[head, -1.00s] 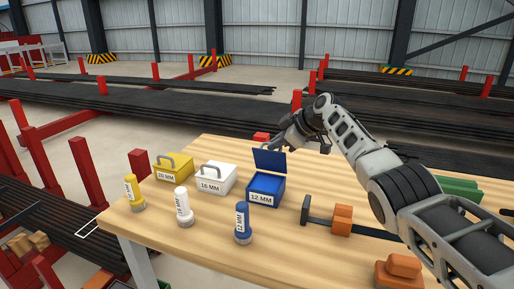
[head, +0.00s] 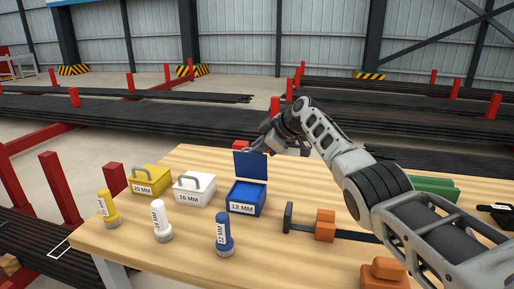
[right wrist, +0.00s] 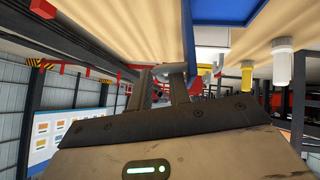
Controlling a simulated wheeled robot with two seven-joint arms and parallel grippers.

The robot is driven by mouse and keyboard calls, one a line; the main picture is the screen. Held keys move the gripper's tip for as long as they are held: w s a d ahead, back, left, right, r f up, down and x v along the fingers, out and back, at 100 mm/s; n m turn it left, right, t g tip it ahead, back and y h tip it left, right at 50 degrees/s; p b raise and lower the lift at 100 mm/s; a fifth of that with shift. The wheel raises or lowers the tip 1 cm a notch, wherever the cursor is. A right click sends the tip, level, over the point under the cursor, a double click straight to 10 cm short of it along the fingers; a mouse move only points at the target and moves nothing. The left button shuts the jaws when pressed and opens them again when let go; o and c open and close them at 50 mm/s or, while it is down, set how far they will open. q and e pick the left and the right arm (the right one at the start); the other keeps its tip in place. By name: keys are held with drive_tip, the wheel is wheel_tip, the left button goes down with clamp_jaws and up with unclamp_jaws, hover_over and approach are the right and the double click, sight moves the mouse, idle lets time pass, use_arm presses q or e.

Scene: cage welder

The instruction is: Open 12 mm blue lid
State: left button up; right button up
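The blue 12 MM box (head: 242,208) stands on the table with its blue lid (head: 250,166) raised steeply at the back edge, so the inside shows. The blue surface also shows at the top of the right wrist view (right wrist: 230,25). My left gripper is not in view.
A white 16 MM box (head: 193,190) and a yellow 20 MM box (head: 150,181) stand left of the blue box, both closed. Yellow (head: 109,209), white (head: 161,221) and blue (head: 223,234) cylinders stand in front. A clamp with orange blocks (head: 325,225) lies right.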

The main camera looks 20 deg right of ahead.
drive_tip(key=shift+r, duration=0.1)
drive_tip(key=b+v, duration=0.1)
drive_tip(key=v, duration=1.5)
